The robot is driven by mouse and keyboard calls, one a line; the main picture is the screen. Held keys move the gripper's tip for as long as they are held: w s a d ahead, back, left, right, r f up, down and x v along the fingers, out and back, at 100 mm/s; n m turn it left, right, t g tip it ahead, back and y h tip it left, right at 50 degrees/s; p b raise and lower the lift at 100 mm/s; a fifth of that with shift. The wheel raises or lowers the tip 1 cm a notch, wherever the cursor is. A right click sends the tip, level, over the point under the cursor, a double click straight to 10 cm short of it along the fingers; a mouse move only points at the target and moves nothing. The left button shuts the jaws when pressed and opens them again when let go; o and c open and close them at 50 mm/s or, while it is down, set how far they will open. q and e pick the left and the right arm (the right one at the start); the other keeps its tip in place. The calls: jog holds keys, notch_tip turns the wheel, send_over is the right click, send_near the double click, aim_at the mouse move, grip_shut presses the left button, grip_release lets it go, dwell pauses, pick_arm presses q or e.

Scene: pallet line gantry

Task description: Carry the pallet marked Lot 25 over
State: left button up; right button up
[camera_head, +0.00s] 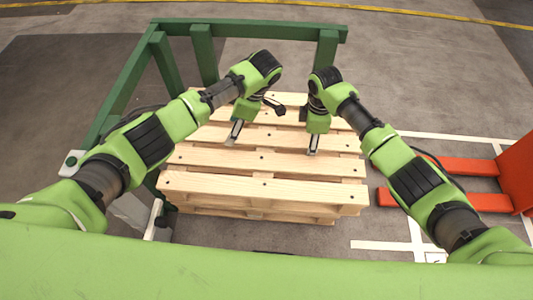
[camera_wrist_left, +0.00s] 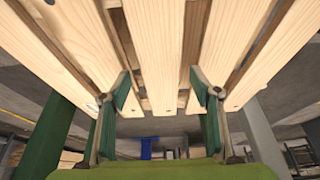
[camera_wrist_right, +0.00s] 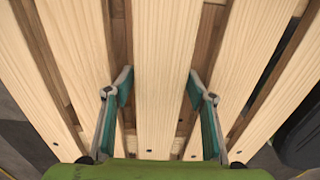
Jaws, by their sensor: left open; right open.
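A light wooden pallet (camera_head: 262,188) lies in front of me, on top of at least one more pallet. No lot marking can be read on it. My left gripper (camera_head: 235,132) is over the left part of its slats. In the left wrist view, the open left fingers (camera_wrist_left: 160,95) stand apart near slat ends, with nothing between them clearly held. My right gripper (camera_head: 313,146) is over the right part. In the right wrist view, its open fingers (camera_wrist_right: 160,90) stand on either side of one slat (camera_wrist_right: 162,60); I cannot tell if they touch it.
A green frame (camera_head: 130,85) borders the pallets on the left and back. Orange forks (camera_head: 450,202) lie on the floor at the right, beside white floor lines (camera_head: 385,245). Grey floor (camera_head: 420,75) is clear at the back right.

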pick_arm(q)
jog(key=v, duration=0.2)
jog(key=shift+d+r, duration=0.2)
jog(key=shift+r, duration=0.15)
pick_arm(e)
jog(key=shift+r, duration=0.1)
pick_arm(q)
jog(key=shift+r, duration=0.1)
pick_arm(e)
jog(key=shift+r, duration=0.15)
notch_tip(320, 180, up, 12)
jog(key=shift+f, duration=0.25)
